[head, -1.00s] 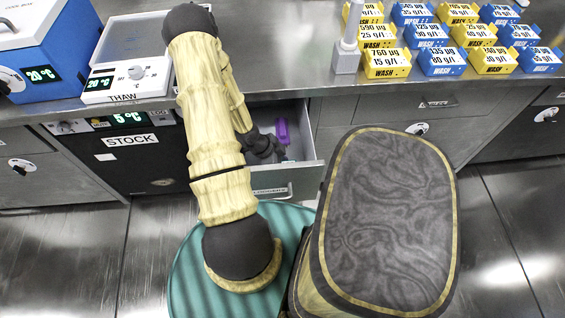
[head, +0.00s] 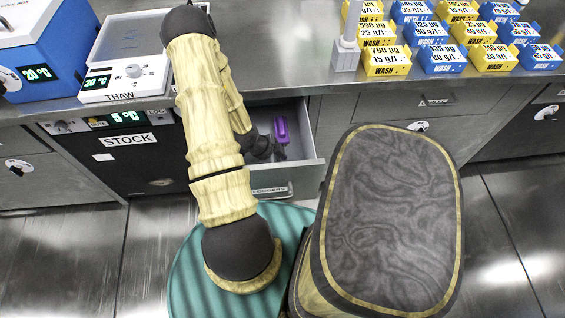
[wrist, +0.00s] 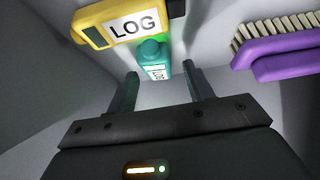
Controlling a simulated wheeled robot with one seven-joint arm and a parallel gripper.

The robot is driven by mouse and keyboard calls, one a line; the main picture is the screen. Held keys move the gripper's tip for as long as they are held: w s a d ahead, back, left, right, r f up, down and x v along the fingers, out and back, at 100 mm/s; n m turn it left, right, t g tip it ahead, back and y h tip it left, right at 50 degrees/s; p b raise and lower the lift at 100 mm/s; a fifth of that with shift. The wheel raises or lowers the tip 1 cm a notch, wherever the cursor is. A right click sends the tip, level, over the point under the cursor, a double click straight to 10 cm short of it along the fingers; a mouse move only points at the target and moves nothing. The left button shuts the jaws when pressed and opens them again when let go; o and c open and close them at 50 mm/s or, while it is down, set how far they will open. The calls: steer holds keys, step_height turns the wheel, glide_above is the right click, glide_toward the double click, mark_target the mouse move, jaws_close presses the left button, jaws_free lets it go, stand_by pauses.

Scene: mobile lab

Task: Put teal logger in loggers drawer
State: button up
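The teal logger (wrist: 153,62) shows in the wrist view just beyond my fingertips, inside the open drawer, its label facing the camera. My gripper (wrist: 160,80) is open, with a finger toward each side of the logger; I cannot tell whether either touches it. In the head view my gripper (head: 266,150) is down inside the loggers drawer (head: 306,160), which is pulled out below the counter. The teal logger is hidden in the head view.
A yellow logger (wrist: 95,24) labelled LOG lies beside the teal one in the drawer. A purple brush (wrist: 280,55) lies at the right in the wrist view; purple also shows in the head view (head: 281,130). The counter above holds a thaw unit (head: 125,78) and several wash boxes.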

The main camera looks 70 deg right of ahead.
steer(key=shift+r, duration=0.1)
steer(key=shift+r+p, duration=0.6)
steer(key=shift+r, duration=0.05)
steer(key=p+v, duration=0.2)
steer(key=v, duration=0.4)
steer(key=shift+s+p, duration=0.1)
steer(key=shift+p, duration=0.25)
steer(key=shift+w+a+r+p, duration=0.1)
steer(key=shift+w+r+p, duration=0.25)
steer(key=shift+r, duration=0.2)
steer(key=shift+r, duration=0.1)
